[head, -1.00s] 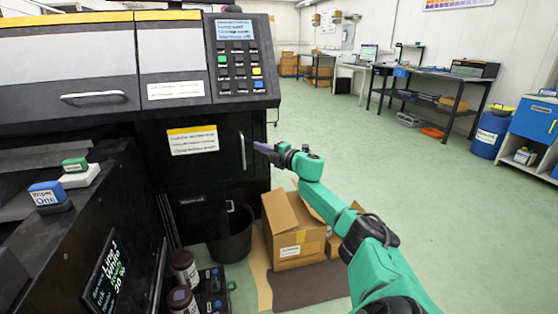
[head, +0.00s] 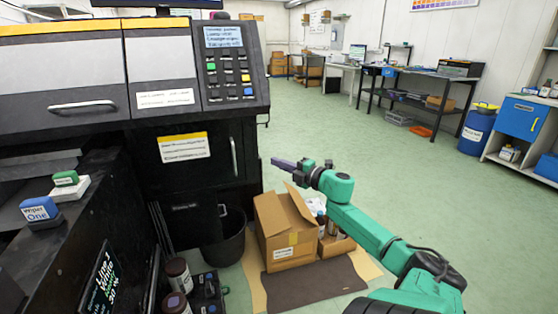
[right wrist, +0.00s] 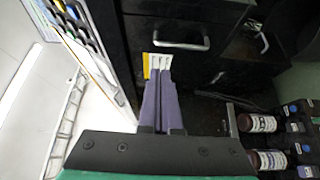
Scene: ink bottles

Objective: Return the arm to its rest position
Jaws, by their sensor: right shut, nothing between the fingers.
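My right arm, green and black, comes in from the lower right in the head view. My right gripper (head: 284,163) has purple fingers and points left towards the black printer cabinet (head: 190,185). It is shut and empty, in the air above an open cardboard box (head: 283,240). In the right wrist view the two purple fingers (right wrist: 162,105) lie together with nothing between them. Beyond their tips are a label with a yellow edge and the cabinet's metal handle (right wrist: 181,41). My left gripper is not in view.
Dark ink bottles (head: 177,275) stand at the lower left, beside a black bin (head: 226,240). The green floor to the right is clear up to the benches and blue barrel (head: 477,130).

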